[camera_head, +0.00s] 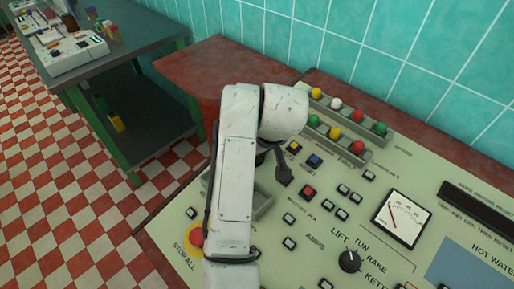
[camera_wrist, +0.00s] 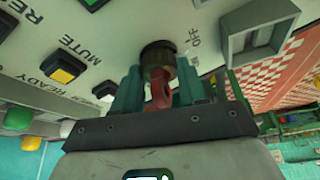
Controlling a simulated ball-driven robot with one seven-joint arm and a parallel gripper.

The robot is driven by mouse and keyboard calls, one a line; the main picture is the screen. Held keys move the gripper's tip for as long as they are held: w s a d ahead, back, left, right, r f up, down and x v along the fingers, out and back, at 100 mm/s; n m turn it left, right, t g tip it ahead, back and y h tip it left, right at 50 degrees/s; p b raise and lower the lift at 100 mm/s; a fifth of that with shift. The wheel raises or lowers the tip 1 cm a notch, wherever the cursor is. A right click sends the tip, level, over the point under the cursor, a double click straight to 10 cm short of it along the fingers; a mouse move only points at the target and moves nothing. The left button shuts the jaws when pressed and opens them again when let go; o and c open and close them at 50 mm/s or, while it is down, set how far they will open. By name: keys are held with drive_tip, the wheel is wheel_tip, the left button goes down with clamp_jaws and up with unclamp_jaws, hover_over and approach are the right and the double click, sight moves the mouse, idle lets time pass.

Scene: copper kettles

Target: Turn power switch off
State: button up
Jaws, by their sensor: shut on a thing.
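The power switch (camera_wrist: 160,70) shows in the wrist view as a dark round collar with a red lever, set in the pale panel. The word OFF is printed just right of it; another label beside it is partly hidden. My gripper (camera_wrist: 162,92) has its teal fingers on either side of the red lever and is shut on it. The lever's exact angle is hard to tell. In the head view my white arm reaches down over the panel and hides the switch.
The pale control panel (camera_head: 325,215) carries several square buttons, a dial meter (camera_head: 401,219), a black rotary knob (camera_head: 349,261) and a red stop button (camera_head: 196,237). Coloured lamps (camera_head: 357,116) line its back by the tiled wall. A raised grey frame (camera_wrist: 258,28) stands right of the switch.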

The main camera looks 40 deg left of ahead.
drive_tip(key=o, duration=1.1)
drive_tip(key=shift+c, duration=0.2)
drive_tip(key=shift+r, duration=0.1)
drive_tip(key=v, duration=1)
drive_tip(key=shift+r, duration=0.25)
drive_tip(key=shift+s+d, duration=0.1)
drive_tip(key=shift+s, duration=0.05)
